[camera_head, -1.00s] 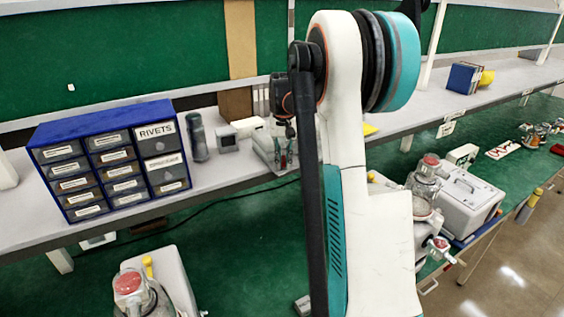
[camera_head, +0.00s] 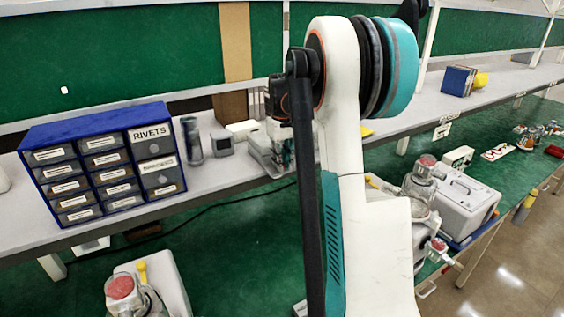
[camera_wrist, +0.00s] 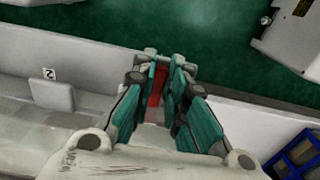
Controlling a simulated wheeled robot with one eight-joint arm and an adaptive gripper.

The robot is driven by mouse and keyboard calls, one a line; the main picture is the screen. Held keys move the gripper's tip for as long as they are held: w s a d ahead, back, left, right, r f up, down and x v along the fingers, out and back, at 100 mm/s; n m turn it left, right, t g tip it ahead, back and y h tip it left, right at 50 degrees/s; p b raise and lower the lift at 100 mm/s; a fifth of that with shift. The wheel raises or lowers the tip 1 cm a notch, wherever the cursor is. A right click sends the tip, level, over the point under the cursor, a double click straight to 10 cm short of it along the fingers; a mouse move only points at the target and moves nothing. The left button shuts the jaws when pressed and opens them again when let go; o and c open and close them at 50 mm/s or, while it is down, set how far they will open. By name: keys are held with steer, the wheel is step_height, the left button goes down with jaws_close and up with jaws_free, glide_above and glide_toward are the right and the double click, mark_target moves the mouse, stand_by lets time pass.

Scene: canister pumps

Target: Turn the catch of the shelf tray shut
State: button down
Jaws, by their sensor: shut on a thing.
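My gripper (camera_wrist: 160,66) is shut on the red catch (camera_wrist: 155,86) in the wrist view; its teal fingers stand on both sides and hide much of it. In the head view my gripper (camera_head: 284,150) is small, at the shelf's front edge and partly behind my arm. The pale shelf tray (camera_head: 259,148) is there beside it on the shelf. How far the catch is turned cannot be told.
A blue drawer cabinet (camera_head: 98,124) labelled RIVETS stands left on the shelf (camera_head: 215,170). A dark cylinder (camera_head: 193,140) and a small grey box (camera_head: 222,142) stand between it and the tray. Pumps (camera_head: 423,180) and a white case (camera_head: 466,196) sit on the green bench below.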

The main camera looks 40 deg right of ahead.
steer(key=shift+r, duration=0.1)
steer(key=c, duration=1.9)
jaws_free()
step_height(320, 180, up, 12)
steer(key=shift+f, duration=0.1)
